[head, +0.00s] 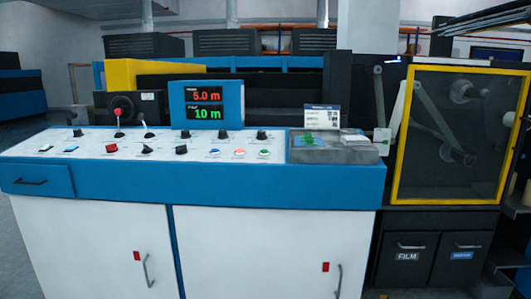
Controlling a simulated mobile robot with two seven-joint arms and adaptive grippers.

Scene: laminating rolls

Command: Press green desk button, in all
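A small green button (264,154) sits at the right end of the front row on the sloped white top of the blue control desk (120,184). A red-and-white button (239,153) and a blue one (214,153) are to its left. Another green item (308,139) shows under or on a clear box (335,153) at the desk's right end; I cannot tell what it is. Neither of my grippers is in view, and nothing covers the green button.
Behind the desk, a display (205,104) reads 5.0 m in red and 10 m in green. Black knobs, switches and a red-tipped lever (119,112) stand on the desk. A yellow-framed machine door (460,130) is at right, above bins labelled FILM (407,257).

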